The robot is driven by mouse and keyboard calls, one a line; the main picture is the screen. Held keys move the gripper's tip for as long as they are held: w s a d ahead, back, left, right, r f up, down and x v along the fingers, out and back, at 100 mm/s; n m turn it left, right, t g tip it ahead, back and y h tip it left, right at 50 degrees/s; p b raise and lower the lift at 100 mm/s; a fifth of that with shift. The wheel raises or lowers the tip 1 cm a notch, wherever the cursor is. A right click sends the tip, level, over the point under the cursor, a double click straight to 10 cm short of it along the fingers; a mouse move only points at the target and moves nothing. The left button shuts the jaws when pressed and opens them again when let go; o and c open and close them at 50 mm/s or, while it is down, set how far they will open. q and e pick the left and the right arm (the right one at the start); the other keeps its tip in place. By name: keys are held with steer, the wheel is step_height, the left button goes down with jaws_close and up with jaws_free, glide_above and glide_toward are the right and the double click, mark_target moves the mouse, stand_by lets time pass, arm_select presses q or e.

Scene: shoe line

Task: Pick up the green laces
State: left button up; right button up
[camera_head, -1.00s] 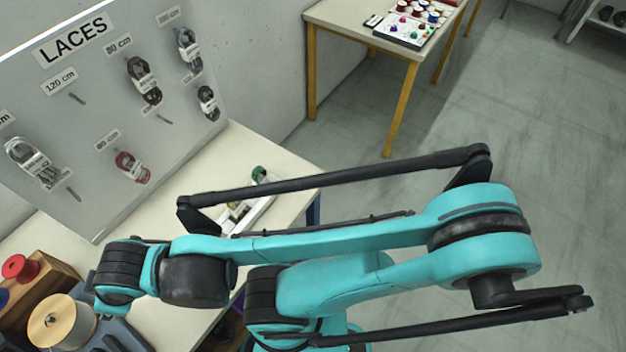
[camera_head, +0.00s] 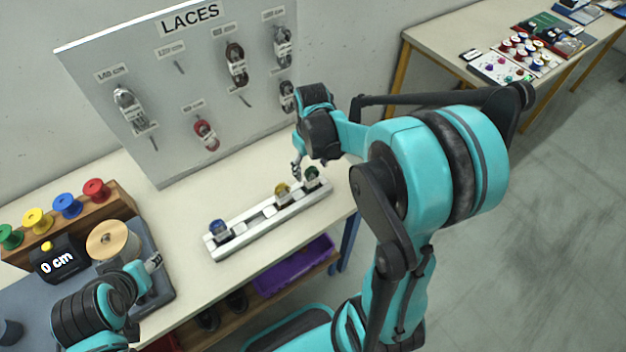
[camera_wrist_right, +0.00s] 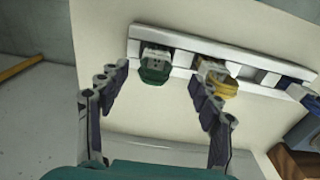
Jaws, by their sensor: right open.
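The green laces (camera_head: 312,174) sit at the right end of a white slotted rail (camera_head: 262,236) on the table. They also show as a dark green bundle with a pale band in the right wrist view (camera_wrist_right: 154,74). My right gripper (camera_head: 297,169) is open just beside and above them. In the wrist view its two fingers (camera_wrist_right: 158,80) stand left and right of the green bundle, apparently not touching it. My left gripper (camera_head: 154,263) is by the wooden spool at lower left; whether its jaws are open I cannot tell.
Yellow laces (camera_head: 282,191) sit close beside the green ones, and blue laces (camera_head: 219,229) at the rail's other end. The laces board (camera_head: 160,150) stands behind. A rack of coloured spools (camera_head: 70,225) and a wooden spool (camera_head: 112,239) are at left.

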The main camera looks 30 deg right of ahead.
mark_target(311, 177)
steer(key=shift+w+d+f, duration=0.2)
steer(key=shift+d+f, duration=0.1)
steer(key=shift+f, duration=0.35)
steer(key=f+b, duration=0.1)
steer(key=f, duration=0.1)
steer(key=f+b, duration=0.1)
steer(key=f, duration=0.2)
steer(key=f+b, duration=0.1)
steer(key=f, duration=0.1)
steer(key=shift+w+f, duration=0.3)
steer(key=shift+f, duration=0.05)
steer(key=shift+r, duration=0.1)
steer(key=c, duration=1.1)
